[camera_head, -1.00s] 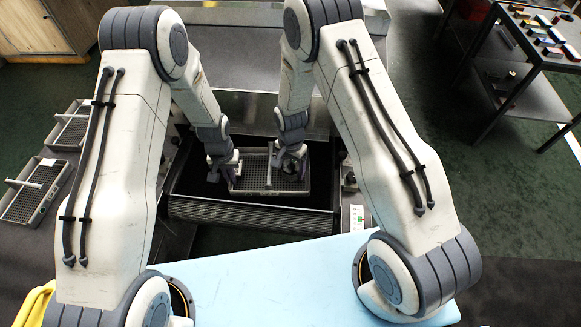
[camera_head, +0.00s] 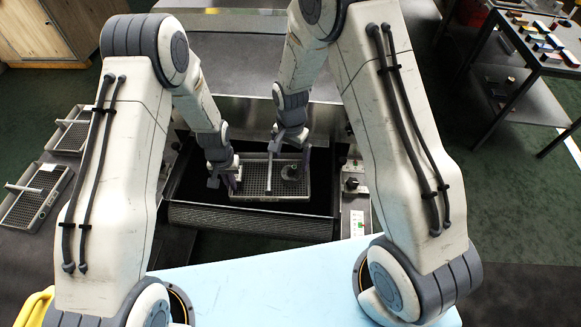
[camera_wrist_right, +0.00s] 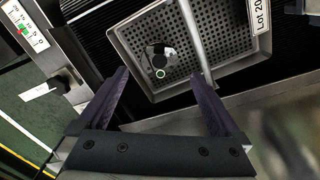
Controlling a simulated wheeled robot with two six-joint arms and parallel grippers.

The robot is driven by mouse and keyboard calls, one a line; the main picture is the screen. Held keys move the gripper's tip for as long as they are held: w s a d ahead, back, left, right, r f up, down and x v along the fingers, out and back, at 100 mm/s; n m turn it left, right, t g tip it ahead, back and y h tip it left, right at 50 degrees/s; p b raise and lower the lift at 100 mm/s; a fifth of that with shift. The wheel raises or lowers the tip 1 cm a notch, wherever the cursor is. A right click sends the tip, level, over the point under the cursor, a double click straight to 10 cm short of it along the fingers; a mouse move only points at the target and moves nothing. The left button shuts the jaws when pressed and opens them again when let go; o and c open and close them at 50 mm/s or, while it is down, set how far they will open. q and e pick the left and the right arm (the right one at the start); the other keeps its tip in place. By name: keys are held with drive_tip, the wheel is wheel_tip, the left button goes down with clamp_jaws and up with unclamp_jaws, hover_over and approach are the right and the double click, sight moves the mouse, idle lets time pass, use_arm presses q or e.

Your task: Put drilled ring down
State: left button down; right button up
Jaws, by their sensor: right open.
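The drilled ring (camera_wrist_right: 158,58), dark with a pale shiny patch, lies on the perforated floor of a grey metal tray (camera_wrist_right: 129,38), left of its handle bar. In the head view the ring (camera_head: 290,172) is small, in the tray's right part. My right gripper (camera_wrist_right: 160,80) is open, its two purple fingers apart and nothing between them, just short of the tray. In the head view this right gripper (camera_head: 289,154) is above the tray's right part. My left gripper (camera_head: 223,181) is at the tray's left end; its jaws are too small to judge.
The tray sits on the dark dryer belt (camera_head: 250,218). Two similar trays (camera_head: 36,195) stand at the left. A control panel (camera_head: 357,205) with a knob is just right of the belt. A light blue surface (camera_head: 260,280) lies in front. A table with coloured blocks (camera_head: 545,42) is far right.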

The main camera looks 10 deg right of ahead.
drive_tip(key=shift+r, duration=1.8)
use_arm(q)
drive_tip(key=c, duration=1)
unclamp_jaws()
